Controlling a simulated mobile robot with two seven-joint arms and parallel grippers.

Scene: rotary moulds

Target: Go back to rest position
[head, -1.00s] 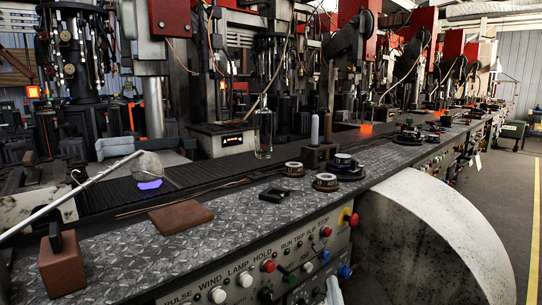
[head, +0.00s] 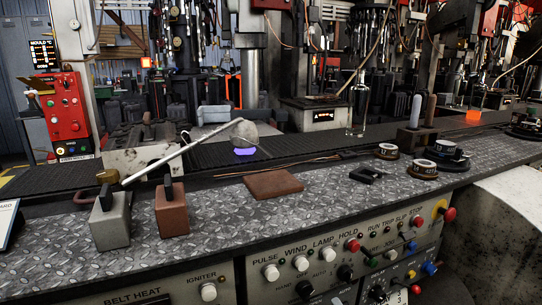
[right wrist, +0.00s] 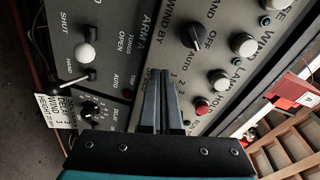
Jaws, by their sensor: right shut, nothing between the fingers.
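My right gripper (right wrist: 160,78) shows in the right wrist view, with its two dark fingers close together and nothing held. It is in front of a grey control panel (right wrist: 120,45) with knobs and coloured buttons. I cannot tell whether the fingertips touch it. In the head view I cannot clearly make out the right gripper. My left gripper is in neither view.
A tread-plate bench top (head: 225,215) runs across the head view. A control panel (head: 300,265) faces front. A clear bottle (head: 357,110) stands behind.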

